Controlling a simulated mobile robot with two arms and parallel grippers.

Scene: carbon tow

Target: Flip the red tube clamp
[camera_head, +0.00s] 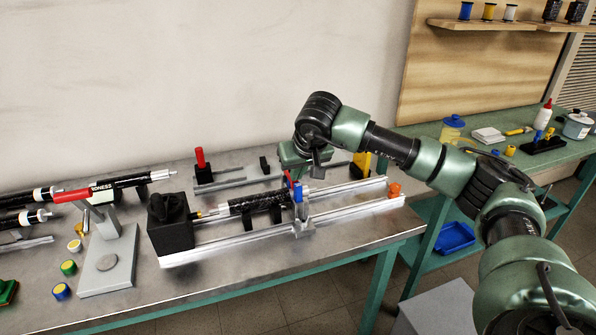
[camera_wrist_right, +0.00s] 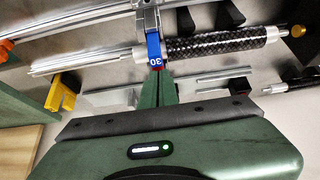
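The red tube clamp (camera_head: 289,182) shows as a thin red piece beside a blue clamp (camera_head: 298,193) on the black patterned tube (camera_head: 250,202). In the right wrist view, the blue clamp (camera_wrist_right: 154,48) is marked 30, and a little of the red clamp (camera_wrist_right: 158,69) shows just below it. My right gripper (camera_wrist_right: 157,76) has its green fingers close together, with the red piece at their tips; they look shut on it. In the head view, my right gripper (camera_head: 291,165) reaches the clamp from behind the tube. My left gripper is not in view.
The tube lies along a metal rail fixture (camera_head: 350,207) with a black block (camera_head: 170,225) at its left end. An orange knob (camera_head: 394,190) and a yellow piece (camera_head: 362,164) stand near the right end. A grey stand (camera_head: 112,262) and small spools are at left.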

